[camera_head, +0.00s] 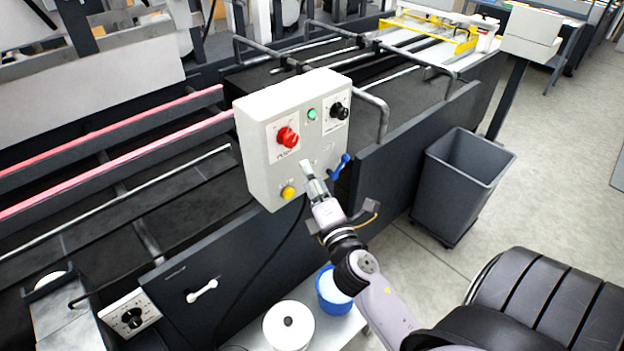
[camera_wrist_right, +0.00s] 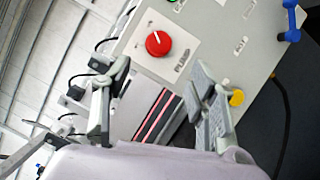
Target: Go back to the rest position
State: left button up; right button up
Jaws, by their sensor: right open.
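My right gripper (camera_head: 308,172) is in front of the lower part of the light grey control box (camera_head: 258,108), with its arm coming in from the lower right. In the right wrist view its two fingers (camera_wrist_right: 160,88) stand apart with nothing between them. The box carries a red knob (camera_head: 288,137) labelled PUMP, a black knob (camera_head: 339,111), a green button (camera_head: 311,114), a yellow knob (camera_head: 288,192) and a blue lever (camera_head: 340,167). The red knob also shows in the right wrist view (camera_wrist_right: 158,43), just beyond the fingers. I cannot tell whether the gripper touches the box. My left gripper is not in view.
The dark machine side (camera_head: 400,150) and bent grey tube rails (camera_head: 375,110) lie behind the box. A grey bin (camera_head: 460,185) stands on the floor at right. A white pot (camera_head: 288,328) and a blue-and-white container (camera_head: 333,292) stand below the arm.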

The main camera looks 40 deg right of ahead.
dwell(0.3)
notch_tip(320, 180, down, 21)
jog(key=a+m+g+y+b, duration=0.2)
jog(key=a+m+g, duration=0.1)
jog(key=g, duration=0.1)
jog(key=s+a+f+m+g+y+b, duration=0.1)
jog(key=s+f+m+g, duration=0.15)
jog(key=f, duration=0.55)
jog(key=s+a+f+m+g, duration=0.15)
jog(key=s+f, duration=0.25)
jog(key=f, duration=0.4)
jog(key=s+a+f+m+g+y+b, duration=0.1)
jog(key=s+f, duration=0.2)
jog(key=f, duration=0.5)
jog(key=s+a+f+m+g+b, duration=0.1)
jog(key=s+f+m+g, duration=0.1)
jog(key=s+f, duration=0.5)
jog(key=s+a+f+m+g+y+b, duration=0.1)
jog(key=s+f+m+g, duration=0.2)
jog(key=s+f, duration=0.5)
jog(key=s+a+f+m+g+b, duration=0.1)
jog(key=s+f, duration=0.6)
jog(key=s, duration=0.9)
jog(key=a+m+g, duration=0.1)
jog(key=g, duration=0.1)
jog(key=shift+s+f+m+g+y, duration=0.15)
jog(key=shift+f+m+g+y, duration=0.15)
jog(key=shift+m, duration=0.1)
